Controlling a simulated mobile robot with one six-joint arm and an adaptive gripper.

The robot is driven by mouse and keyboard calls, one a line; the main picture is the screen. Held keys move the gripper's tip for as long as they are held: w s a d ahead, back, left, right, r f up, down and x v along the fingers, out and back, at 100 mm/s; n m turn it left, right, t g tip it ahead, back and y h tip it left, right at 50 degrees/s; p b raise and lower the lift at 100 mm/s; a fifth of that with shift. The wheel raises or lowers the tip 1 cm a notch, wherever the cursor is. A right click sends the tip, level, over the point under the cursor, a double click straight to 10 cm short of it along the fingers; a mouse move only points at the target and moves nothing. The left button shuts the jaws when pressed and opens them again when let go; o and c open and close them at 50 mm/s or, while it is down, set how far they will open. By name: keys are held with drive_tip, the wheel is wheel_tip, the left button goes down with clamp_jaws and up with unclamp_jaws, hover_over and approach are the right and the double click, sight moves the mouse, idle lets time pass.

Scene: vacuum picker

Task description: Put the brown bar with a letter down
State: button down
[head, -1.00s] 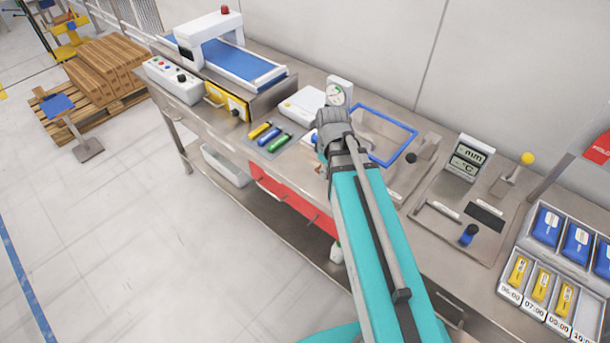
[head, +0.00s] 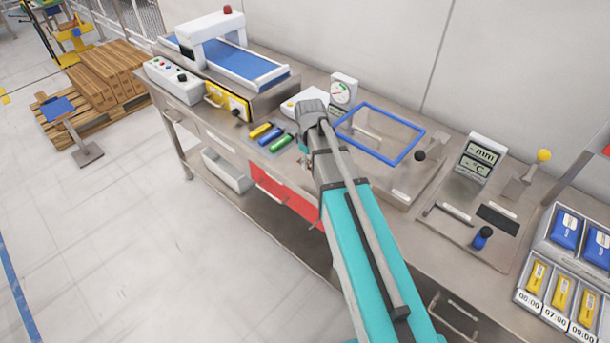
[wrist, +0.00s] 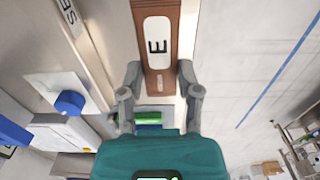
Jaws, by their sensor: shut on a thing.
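The brown bar with a letter (wrist: 157,40) shows in the wrist view, with a black E on a white oval label. My gripper (wrist: 159,82) is shut on its lower end, one finger on each side. The bar runs up out of the top of the wrist view, so its far end is cut off. In the head view my own arm hides the bar and most of my gripper. The arm's end is over the bench, just right of the coloured bars. I cannot tell whether the bar touches anything beneath it.
Yellow (head: 259,130), blue (head: 270,136) and green (head: 281,143) bars lie on the steel bench (head: 217,124). A red drawer front (head: 284,194) is below. Blue and yellow packs fill a rack (head: 540,248) at right.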

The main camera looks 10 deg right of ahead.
sight(305, 175)
drive_tip(key=shift+w+a+f+b, duration=0.15)
drive_tip(key=shift+w+f+b, duration=0.2)
drive_tip(key=shift+w+f, duration=0.15)
drive_tip(key=shift+w+a+f+b, duration=0.15)
drive_tip(key=shift+w+f+b, duration=0.2)
drive_tip(key=shift+f, duration=0.2)
drive_tip(key=shift+f, duration=0.1)
drive_tip(key=shift+w+a+f+b, duration=0.15)
drive_tip(key=shift+w+f+b, duration=0.2)
drive_tip(key=shift+f+b, duration=0.15)
wheel_tip(305, 175, down, 3)
drive_tip(key=b, duration=0.3)
drive_tip(key=shift+r, duration=0.1)
drive_tip(key=shift+c, duration=1.5)
unclamp_jaws()
wheel_tip(305, 175, up, 12)
drive_tip(key=p, duration=1.2)
